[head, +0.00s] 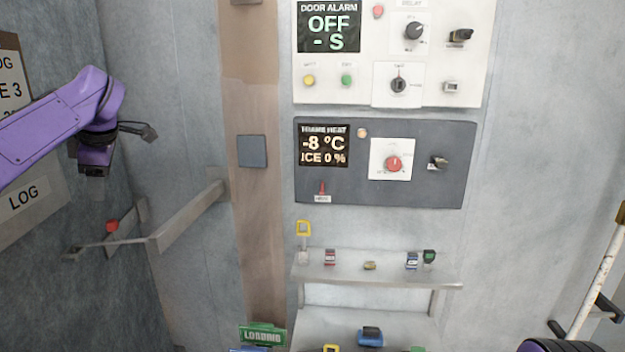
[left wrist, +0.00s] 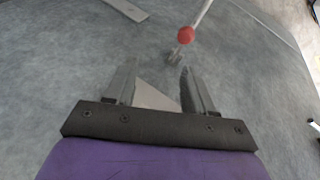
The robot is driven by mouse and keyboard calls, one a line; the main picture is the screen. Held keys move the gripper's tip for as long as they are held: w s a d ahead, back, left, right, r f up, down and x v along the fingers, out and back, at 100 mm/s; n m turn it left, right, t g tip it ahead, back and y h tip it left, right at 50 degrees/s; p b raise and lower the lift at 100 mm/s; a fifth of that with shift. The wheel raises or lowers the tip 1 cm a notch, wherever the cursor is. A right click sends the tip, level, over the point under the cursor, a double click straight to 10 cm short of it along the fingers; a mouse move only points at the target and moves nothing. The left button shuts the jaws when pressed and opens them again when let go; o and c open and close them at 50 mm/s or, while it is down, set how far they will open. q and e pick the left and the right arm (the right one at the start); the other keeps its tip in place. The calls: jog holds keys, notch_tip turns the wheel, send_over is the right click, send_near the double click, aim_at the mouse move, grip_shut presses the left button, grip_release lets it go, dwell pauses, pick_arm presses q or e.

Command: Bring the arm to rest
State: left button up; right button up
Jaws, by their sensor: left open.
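My left arm (head: 55,125) is purple and comes in from the left in the head view, raised and bent at the wrist. My left gripper (head: 97,188) points down beside the grey wall. In the left wrist view its two fingers (left wrist: 158,88) stand apart with nothing between them. A red knob (head: 112,226) on a metal bracket is below the gripper, apart from it. The red knob also shows beyond the fingertips in the left wrist view (left wrist: 186,35). My right gripper is not in view.
A grey metal bar (head: 188,215) sticks out along the wall right of the knob. A door alarm panel (head: 390,50) reads OFF, above a frame heat panel (head: 385,165) reading -8 °C. A shelf (head: 380,274) below holds several small items.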

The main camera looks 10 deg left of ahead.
pick_arm(q)
jog(key=w+d+r+t+y+b, duration=0.2)
jog(key=w+d+r+t+y, duration=0.15)
jog(key=w+y, duration=0.35)
jog(key=w+d+f+m+t+y+b, duration=0.1)
jog(key=w+d+f+m+t+y, duration=0.15)
jog(key=w+d+f, duration=0.45)
jog(key=s+d+f+m+t+h+b, duration=0.1)
jog(key=s+d+f+m+h, duration=0.2)
jog(key=f, duration=0.9)
jog(key=s+d+f+m+t+h+b, duration=0.15)
jog(key=d+f+m, duration=0.25)
jog(key=f, duration=0.8)
jog(key=s+d+f+m+t+h, duration=0.1)
jog(key=s+d+f+m, duration=0.2)
jog(key=f, duration=0.9)
jog(key=s+d+f+m+g+h+b, duration=0.25)
jog(key=s+f+m+h, duration=0.25)
jog(key=s+f, duration=1.55)
jog(key=s+a+f+g, duration=0.1)
jog(key=s+f+g, duration=0.2)
jog(key=s, duration=0.8)
jog(key=s+a+f+g, duration=0.1)
jog(key=s+f+g, duration=0.2)
jog(key=s, duration=0.8)
jog(key=shift+a+f+g+h, duration=0.3)
jog(key=shift+a+f+h, duration=0.1)
jog(key=shift+f, duration=0.5)
